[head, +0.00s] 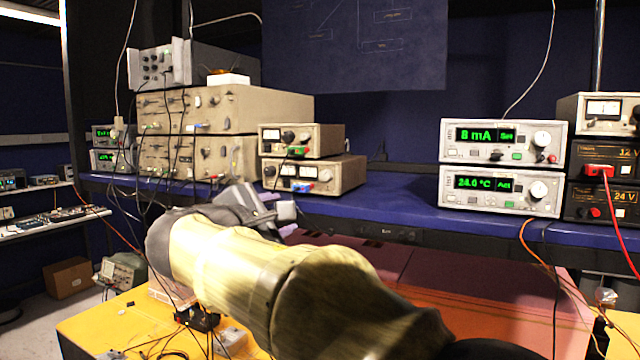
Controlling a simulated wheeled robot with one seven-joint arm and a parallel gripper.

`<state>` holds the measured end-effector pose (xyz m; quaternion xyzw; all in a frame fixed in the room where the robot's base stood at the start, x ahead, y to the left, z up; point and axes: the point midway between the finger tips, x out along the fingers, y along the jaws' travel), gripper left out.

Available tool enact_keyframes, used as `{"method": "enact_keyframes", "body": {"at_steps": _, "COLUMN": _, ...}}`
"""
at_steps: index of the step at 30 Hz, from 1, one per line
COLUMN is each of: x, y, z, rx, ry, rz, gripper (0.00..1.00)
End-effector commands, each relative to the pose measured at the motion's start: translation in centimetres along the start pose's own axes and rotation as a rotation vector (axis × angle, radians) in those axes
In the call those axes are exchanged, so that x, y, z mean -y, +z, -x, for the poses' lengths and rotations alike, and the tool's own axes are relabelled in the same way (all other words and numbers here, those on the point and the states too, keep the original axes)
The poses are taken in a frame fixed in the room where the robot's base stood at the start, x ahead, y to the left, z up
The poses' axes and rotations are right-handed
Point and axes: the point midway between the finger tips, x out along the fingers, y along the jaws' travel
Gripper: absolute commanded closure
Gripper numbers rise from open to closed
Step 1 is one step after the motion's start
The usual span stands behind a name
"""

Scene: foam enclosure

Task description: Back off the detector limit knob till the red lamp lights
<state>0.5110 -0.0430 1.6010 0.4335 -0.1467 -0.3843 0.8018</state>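My gripper (287,220) is at the end of my arm in the middle of the head view, in front of the bench edge. It is small and partly hidden by my own wrist, so its opening cannot be made out. I cannot tell which control is the detector limit knob; no label is readable. Knobs show on the beige rack units (222,105), on two small meter units (290,138) and on two digital units, an upper one (470,152) reading 8 mA and a lower one (470,199) reading about 24.0 °C. I cannot pick out a lit red lamp.
The blue bench top (400,190) is clear between the meter units and the digital units. Black supply boxes with red plugs (600,170) stand at the right. Loose cables hang at left and right. A yellow table (120,315) with small parts is in front.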

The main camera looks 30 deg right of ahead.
Motion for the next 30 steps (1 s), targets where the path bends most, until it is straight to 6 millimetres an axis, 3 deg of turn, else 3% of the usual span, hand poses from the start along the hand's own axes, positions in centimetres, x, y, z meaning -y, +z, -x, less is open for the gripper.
{"method": "enact_keyframes", "body": {"at_steps": 1, "x": -1.6, "y": 1.2, "z": 0.5, "rx": 0.033, "ry": 0.034, "rz": 0.005, "gripper": 0.55}}
{"method": "enact_keyframes", "body": {"at_steps": 4, "x": -2.8, "y": 2.5, "z": 0.8, "rx": 0.074, "ry": 0.064, "rz": 0.016, "gripper": 0.55}}
{"method": "enact_keyframes", "body": {"at_steps": 17, "x": -2.9, "y": 2.6, "z": 0.3, "rx": 0.079, "ry": 0.066, "rz": 0.019, "gripper": 0.55}}
{"method": "enact_keyframes", "body": {"at_steps": 23, "x": -3.2, "y": 2.9, "z": -2.0, "rx": 0.079, "ry": 0.065, "rz": 0.021, "gripper": 0.55}}
{"method": "enact_keyframes", "body": {"at_steps": 30, "x": -3.5, "y": 3.2, "z": -6.2, "rx": 0.079, "ry": 0.064, "rz": 0.021, "gripper": 0.55}}
